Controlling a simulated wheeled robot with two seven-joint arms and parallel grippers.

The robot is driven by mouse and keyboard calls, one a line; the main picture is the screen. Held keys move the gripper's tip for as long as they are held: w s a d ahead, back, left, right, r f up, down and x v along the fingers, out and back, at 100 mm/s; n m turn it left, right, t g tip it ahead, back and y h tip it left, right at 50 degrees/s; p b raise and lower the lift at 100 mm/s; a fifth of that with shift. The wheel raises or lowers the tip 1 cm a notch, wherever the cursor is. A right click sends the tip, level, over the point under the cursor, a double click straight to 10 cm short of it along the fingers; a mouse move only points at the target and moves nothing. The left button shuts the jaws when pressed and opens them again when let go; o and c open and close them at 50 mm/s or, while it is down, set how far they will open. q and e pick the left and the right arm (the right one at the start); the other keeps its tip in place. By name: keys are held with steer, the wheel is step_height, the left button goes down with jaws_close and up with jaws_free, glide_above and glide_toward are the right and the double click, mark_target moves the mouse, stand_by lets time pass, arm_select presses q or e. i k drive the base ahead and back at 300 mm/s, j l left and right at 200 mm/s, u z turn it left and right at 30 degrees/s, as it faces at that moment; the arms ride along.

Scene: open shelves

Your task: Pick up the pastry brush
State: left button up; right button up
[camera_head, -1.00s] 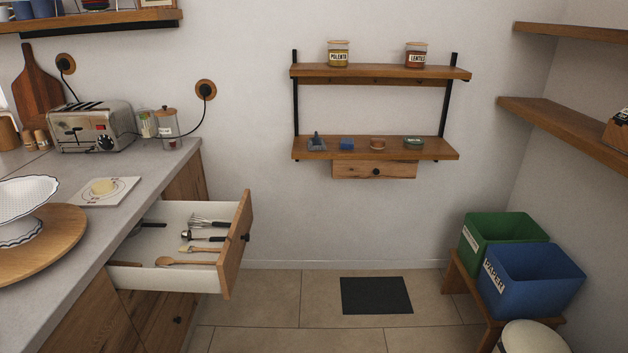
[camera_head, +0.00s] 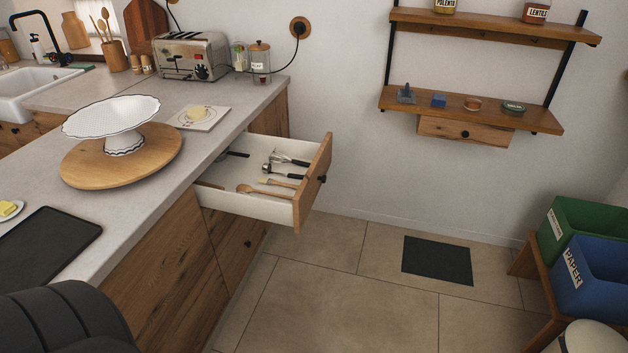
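The pastry brush (camera_head: 279,183) lies in the open drawer (camera_head: 319,189) below the counter, between the wooden spoon (camera_head: 265,192) and a dark-handled ladle (camera_head: 282,173). It has a short pale head at its left end and is small in this view. Neither of my grippers is in view. A dark rounded part at the lower left looks like part of my arm, with no fingers showing.
A whisk (camera_head: 290,159) also lies in the drawer. The counter (camera_head: 225,160) holds a cake stand (camera_head: 112,114), a toaster (camera_head: 190,57) and a black tray (camera_head: 45,243). Bins (camera_head: 595,280) stand at the right. The floor before the drawer is clear.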

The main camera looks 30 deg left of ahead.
mark_target(268, 182)
steer(key=i+l, duration=0.15)
steer(key=i, duration=0.25)
steer(key=i+l, duration=0.15)
steer(key=i, duration=0.25)
steer(key=i+l+u, duration=0.1)
steer(key=u, duration=0.3)
steer(key=i+l+u, duration=0.2)
steer(key=u, duration=0.2)
steer(key=i+l+u, duration=0.2)
steer(key=u, duration=0.7)
